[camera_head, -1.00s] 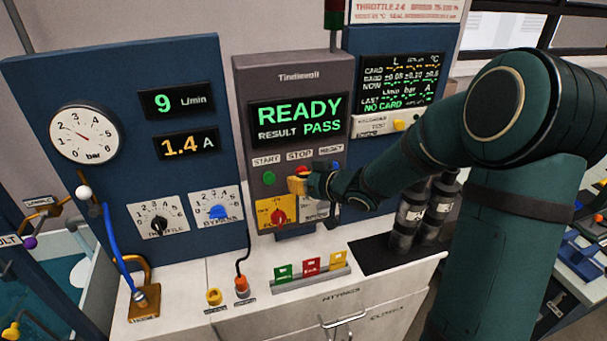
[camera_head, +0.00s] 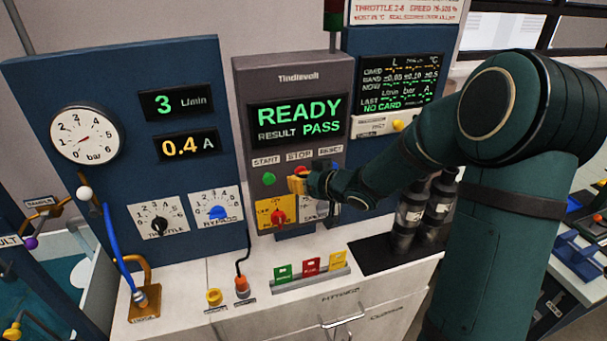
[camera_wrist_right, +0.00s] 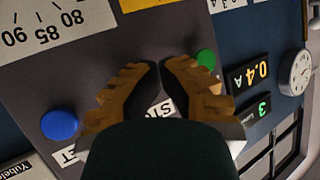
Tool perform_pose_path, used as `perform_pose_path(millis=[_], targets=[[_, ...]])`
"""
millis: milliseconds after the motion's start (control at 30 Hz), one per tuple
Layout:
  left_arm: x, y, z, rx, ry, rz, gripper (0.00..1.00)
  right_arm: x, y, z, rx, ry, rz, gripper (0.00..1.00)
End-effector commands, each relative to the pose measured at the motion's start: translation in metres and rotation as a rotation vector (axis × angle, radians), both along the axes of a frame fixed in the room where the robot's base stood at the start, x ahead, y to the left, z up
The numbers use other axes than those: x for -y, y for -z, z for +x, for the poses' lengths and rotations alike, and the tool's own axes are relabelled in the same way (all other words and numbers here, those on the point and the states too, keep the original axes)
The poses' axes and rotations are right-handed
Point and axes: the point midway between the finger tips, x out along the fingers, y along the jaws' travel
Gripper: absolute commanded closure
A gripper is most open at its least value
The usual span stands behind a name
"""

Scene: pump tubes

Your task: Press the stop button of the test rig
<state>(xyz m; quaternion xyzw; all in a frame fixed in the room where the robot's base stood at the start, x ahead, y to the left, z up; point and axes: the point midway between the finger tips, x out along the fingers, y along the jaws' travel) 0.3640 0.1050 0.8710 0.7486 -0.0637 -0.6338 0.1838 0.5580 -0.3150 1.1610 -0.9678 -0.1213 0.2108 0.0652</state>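The test rig's grey control panel (camera_head: 292,75) shows READY and RESULT PASS in the head view. Its red stop button (camera_head: 302,170) sits under the STOP label, between the green start button (camera_head: 268,179) and the blue reset button. My right gripper (camera_head: 297,184) is at the stop button, its tan fingers covering the button's lower part. In the right wrist view the fingers (camera_wrist_right: 161,68) are nearly together with nothing between them. The STOP label is partly visible there, but the red button is hidden. Contact cannot be told. My left gripper is out of view.
A red knob (camera_head: 278,217) on a yellow plate is just below the gripper. The left panel has a gauge (camera_head: 84,135), readouts of 3 L/min and 0.4 A, and throttle and bypass dials. Colored tags (camera_head: 311,266) and dark cylinders (camera_head: 408,222) stand on the counter.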

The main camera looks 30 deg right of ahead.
Motion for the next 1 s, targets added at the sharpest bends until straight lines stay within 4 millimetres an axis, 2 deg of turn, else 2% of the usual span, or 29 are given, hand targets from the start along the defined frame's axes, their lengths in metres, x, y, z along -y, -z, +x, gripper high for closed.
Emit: perform_pose_path(millis=[433, 867, 1000], targets=[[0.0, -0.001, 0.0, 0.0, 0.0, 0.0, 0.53, 0.0, -0.004, 0.006, 0.012, -0.002, 0.0, 1.0], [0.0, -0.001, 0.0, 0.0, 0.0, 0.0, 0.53, -0.005, -0.006, 0.002, 0.016, -0.006, -0.001, 1.0], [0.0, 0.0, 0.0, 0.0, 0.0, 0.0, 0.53, -0.006, -0.006, -0.006, 0.015, -0.004, 0.001, 1.0]])
